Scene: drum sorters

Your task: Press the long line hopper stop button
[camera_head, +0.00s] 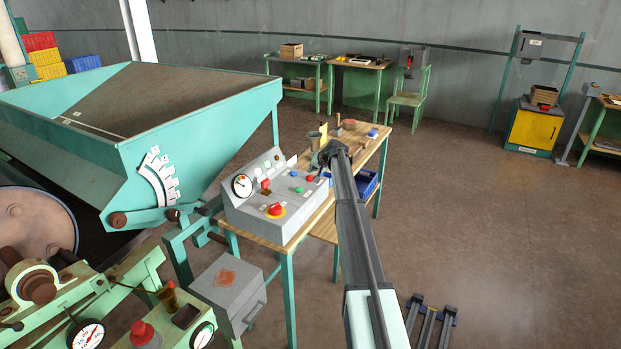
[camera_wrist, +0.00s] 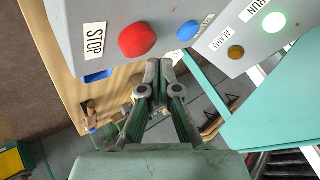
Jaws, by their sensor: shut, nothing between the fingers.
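The grey control box (camera_head: 300,215) stands on the wooden table, with a sloped face of buttons. A red button (camera_wrist: 137,39) sits beside a STOP label (camera_wrist: 95,41) in the wrist view; a small red button near the box's right end also shows in the head view (camera_head: 309,178). A blue button (camera_wrist: 188,30) is beside it. My gripper (camera_wrist: 158,76) is shut and empty, its fingertips close to the box's edge, just below the red button in the wrist view. It also shows beyond the box's right end in the head view (camera_head: 326,160). Contact cannot be told.
A larger red mushroom button on a yellow base (camera_head: 275,211) is at the box's front. A lit green RUN lamp (camera_wrist: 274,22) and an amber ALARM lamp (camera_wrist: 236,52) show. The teal hopper (camera_head: 200,130) stands left; open floor lies right.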

